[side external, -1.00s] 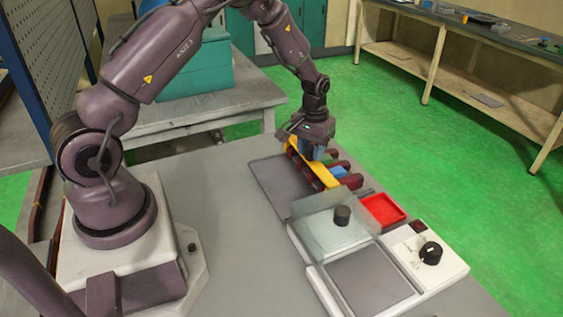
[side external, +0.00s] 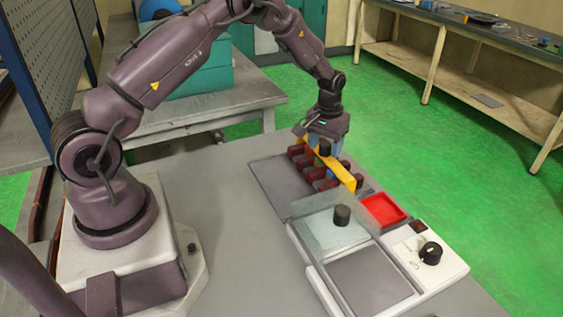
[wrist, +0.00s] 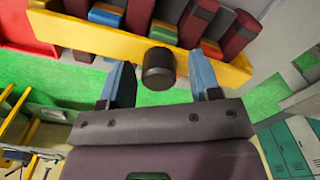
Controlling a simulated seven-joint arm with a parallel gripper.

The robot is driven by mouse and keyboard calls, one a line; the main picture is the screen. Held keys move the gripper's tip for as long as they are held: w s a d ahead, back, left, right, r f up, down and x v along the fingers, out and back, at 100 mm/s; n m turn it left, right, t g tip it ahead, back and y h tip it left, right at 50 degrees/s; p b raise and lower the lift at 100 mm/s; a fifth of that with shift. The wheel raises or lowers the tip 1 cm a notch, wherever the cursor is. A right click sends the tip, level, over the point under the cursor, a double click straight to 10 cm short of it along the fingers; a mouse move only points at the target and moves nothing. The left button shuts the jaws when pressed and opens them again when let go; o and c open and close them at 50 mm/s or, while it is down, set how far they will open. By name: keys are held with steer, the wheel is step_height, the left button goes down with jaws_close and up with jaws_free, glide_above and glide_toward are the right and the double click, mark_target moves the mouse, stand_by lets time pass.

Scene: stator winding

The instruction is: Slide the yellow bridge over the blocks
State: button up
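The yellow bridge (side external: 343,175) is a long bar lying across the row of dark red blocks (side external: 304,160) and coloured pieces, with blocks showing on both sides of it. In the wrist view the bridge (wrist: 100,40) crosses over dark red blocks (wrist: 240,33) and blue, red and green pieces. A black knob (wrist: 158,70) stands on the bridge. My gripper (side external: 328,143) is above the bridge near its far end. In the wrist view its blue fingers are apart, one on each side of the knob, with a gap on both sides.
The blocks stand on a grey tray (side external: 275,182). Nearer are a clear cover (side external: 318,222) with its own black knob, a red bin (side external: 383,209) and a white control box (side external: 425,255) with a dial. The bench between my base and the tray is clear.

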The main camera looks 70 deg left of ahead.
steer(key=shift+r, duration=0.1)
steer(key=shift+r, duration=2.9)
steer(key=shift+s+f, duration=0.1)
steer(key=shift+s, duration=0.05)
steer(key=shift+s+d+f+g, duration=0.15)
steer(key=shift+s+f, duration=0.1)
steer(key=shift+s, duration=0.2)
steer(key=shift+s+d+f+g, duration=0.15)
steer(key=shift+s+f, duration=0.1)
steer(key=shift+s, duration=0.15)
steer(key=s+d+r+m+t, duration=0.3)
steer(key=s+d+r, duration=0.3)
steer(key=s+r, duration=0.5)
steer(key=s+d+r+m+t, duration=0.3)
steer(key=s+d+r, duration=0.4)
steer(key=s+r, duration=0.5)
steer(key=shift+s, duration=1.2)
